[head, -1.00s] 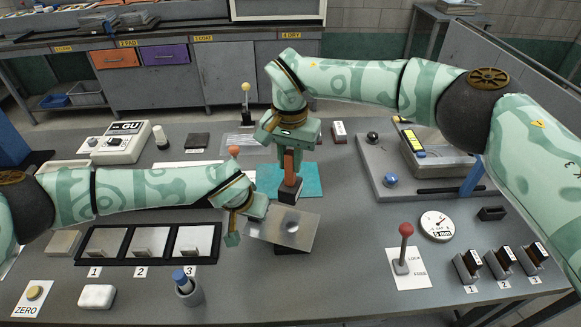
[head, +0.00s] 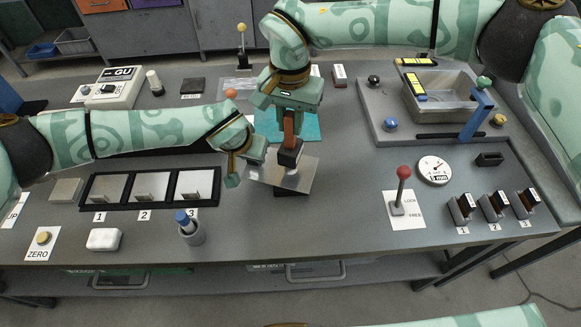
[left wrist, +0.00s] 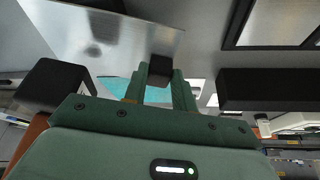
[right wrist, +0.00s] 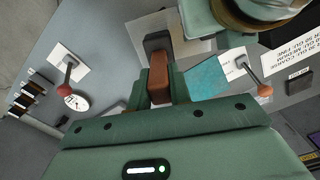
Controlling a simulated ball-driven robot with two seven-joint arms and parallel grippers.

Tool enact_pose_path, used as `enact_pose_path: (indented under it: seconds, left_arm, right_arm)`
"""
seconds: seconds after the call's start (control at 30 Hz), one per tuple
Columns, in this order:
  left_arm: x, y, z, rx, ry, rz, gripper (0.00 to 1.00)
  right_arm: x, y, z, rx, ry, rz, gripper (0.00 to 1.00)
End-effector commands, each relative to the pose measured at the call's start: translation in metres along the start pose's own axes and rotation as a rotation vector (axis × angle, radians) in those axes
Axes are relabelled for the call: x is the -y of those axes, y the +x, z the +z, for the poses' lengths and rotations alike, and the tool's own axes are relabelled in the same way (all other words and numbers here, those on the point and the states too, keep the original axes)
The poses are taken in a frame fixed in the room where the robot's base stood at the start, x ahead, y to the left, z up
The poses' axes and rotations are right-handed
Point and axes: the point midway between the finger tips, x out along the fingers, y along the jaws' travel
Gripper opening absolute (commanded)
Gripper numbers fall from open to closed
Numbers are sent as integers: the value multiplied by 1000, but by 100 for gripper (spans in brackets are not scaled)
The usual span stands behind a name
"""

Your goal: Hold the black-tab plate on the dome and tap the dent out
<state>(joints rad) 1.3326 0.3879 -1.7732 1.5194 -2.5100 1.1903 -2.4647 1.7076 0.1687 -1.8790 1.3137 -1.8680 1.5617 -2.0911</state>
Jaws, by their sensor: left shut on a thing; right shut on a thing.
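The bright metal plate (head: 301,174) lies tilted at the front middle of the bench. My left gripper (head: 249,168) is shut on its black tab (left wrist: 160,67) at the plate's left edge. A dark smudge shows on the plate in the left wrist view; I cannot tell if it is the dent or a reflection. My right gripper (head: 290,112) is shut on the brown handle (right wrist: 158,78) of a hammer with a black block head (head: 288,155). The head is over the plate's upper part; I cannot tell whether it touches. The dome is hidden under the plate.
A black rack (head: 125,203) with numbered slots stands left. A cup (head: 192,235) with a blue-topped marker is in front. A red-knobbed lever (head: 401,192), a dial (head: 435,170) and a grey tray unit (head: 437,97) stand right. Bare bench lies in front of the plate.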

Motion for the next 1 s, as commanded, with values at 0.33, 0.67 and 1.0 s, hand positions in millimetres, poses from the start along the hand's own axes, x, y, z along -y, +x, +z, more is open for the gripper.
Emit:
enact_pose_path:
  seconds: [0.33, 0.67, 1.0]
  left_arm:
    - [0, 0, 0, -1, 0, 0, 0]
    - [0, 0, 0, -1, 0, 0, 0]
    - [0, 0, 0, -1, 0, 0, 0]
  right_arm:
    - [0, 0, 0, -1, 1, -1, 0]
    - [0, 12, 0, 0, 0, -1, 0]
    - [0, 15, 0, -1, 1, -1, 0]
